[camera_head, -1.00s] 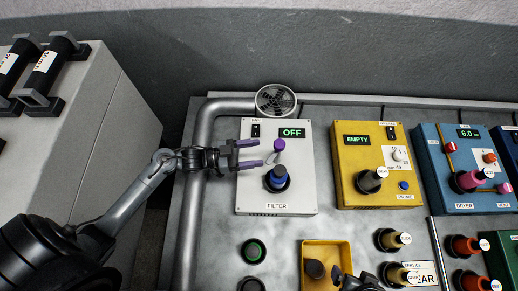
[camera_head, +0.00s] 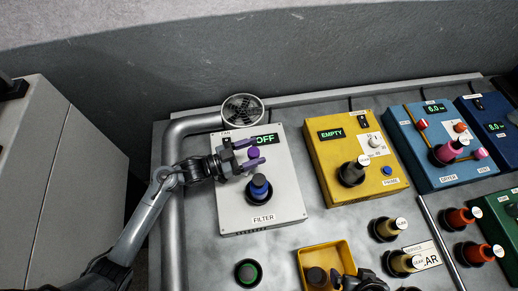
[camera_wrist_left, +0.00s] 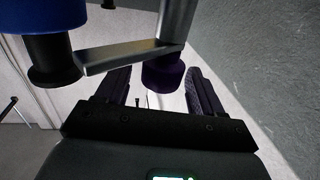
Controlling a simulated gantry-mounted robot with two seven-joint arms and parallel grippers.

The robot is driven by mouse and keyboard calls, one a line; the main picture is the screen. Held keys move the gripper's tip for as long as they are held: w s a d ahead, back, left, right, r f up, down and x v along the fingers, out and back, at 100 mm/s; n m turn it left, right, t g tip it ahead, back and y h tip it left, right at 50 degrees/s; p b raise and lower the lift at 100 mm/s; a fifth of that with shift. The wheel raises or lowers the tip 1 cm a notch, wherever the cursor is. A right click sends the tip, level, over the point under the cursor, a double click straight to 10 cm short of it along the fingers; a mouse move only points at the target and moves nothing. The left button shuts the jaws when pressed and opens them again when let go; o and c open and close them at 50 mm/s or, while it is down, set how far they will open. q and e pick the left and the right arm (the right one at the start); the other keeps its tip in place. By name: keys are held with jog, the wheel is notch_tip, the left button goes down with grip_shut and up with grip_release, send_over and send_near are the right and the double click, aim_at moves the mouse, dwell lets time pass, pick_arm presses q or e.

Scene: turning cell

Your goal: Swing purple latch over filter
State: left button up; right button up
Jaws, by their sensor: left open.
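The purple latch knob (camera_head: 253,153) stands above the blue filter (camera_head: 259,188) on the white FILTER box (camera_head: 285,190). My left gripper (camera_head: 253,154) is open at the knob. In the left wrist view the purple knob (camera_wrist_left: 165,72) is between the two spread dark fingers (camera_wrist_left: 160,88), with gaps visible at its sides. The silver latch arm (camera_wrist_left: 130,56) runs from the knob towards the blue filter (camera_wrist_left: 45,15). The latch is not over the filter. A dark shape at the head view's bottom edge may be my right gripper; its fingers cannot be made out.
A round vent (camera_head: 243,109) on a grey pipe (camera_head: 172,145) is behind the box. A yellow unit (camera_head: 350,185) stands to its right, and a yellow tray (camera_head: 343,250) lies in front. A green-ringed socket (camera_head: 248,272) is in the bench at front.

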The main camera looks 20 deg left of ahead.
pick_arm(q)
jog(key=shift+x, duration=1.15)
grip_shut()
